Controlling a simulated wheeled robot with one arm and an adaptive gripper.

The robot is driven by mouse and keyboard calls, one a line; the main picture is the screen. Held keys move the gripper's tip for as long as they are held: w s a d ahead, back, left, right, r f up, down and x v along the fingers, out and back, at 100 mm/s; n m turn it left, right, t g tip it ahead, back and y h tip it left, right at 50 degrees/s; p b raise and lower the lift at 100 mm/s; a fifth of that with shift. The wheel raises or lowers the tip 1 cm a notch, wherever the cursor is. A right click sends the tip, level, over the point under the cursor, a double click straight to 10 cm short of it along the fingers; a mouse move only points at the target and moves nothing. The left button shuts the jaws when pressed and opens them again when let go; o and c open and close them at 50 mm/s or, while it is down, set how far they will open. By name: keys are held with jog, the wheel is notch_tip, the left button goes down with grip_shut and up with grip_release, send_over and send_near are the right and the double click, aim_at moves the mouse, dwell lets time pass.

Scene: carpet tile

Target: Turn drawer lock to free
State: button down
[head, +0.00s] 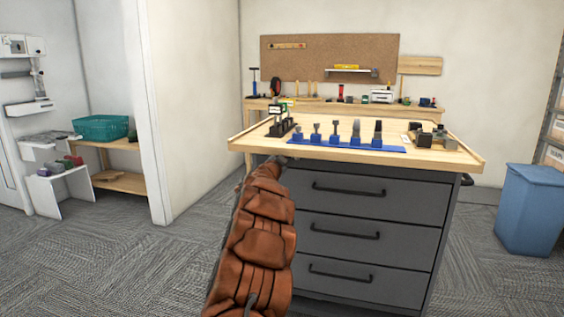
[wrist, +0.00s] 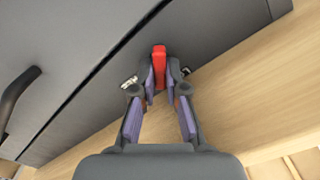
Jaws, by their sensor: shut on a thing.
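The drawer lock shows in the wrist view as a small red lever (wrist: 159,53) on the grey cabinet front. The lever stands upright in that picture, at a slant to the dark drawer seam. My gripper (wrist: 159,80) is shut on the red lever, with a fingertip on each side of it. The lock's base is hidden behind the fingertips. In the head view my brown-sleeved arm reaches to the cabinet's upper left corner, and the lock cannot be made out there. The grey cabinet (head: 373,208) has three drawers, all closed.
A wooden worktop (head: 440,158) overhangs the cabinet front close to my gripper. A black drawer handle (wrist: 18,92) is left of the gripper in the wrist view. A blue bin (head: 530,210) stands at right.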

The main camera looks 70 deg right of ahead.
jog(key=shift+s+r+m+b, duration=0.1)
jog(key=shift+m+b, duration=0.5)
jog(key=shift+m, duration=1.9)
jog(key=shift+r+m+b, duration=0.1)
jog(key=shift+m+b, duration=0.5)
jog(key=shift+m, duration=1.9)
jog(key=c, duration=1.5)
grip_release()
jog(key=o, duration=0.3)
jog(key=shift+d+f, duration=0.15)
jog(key=shift+f, duration=0.1)
jog(key=shift+f, duration=0.1)
jog(key=shift+a, duration=0.25)
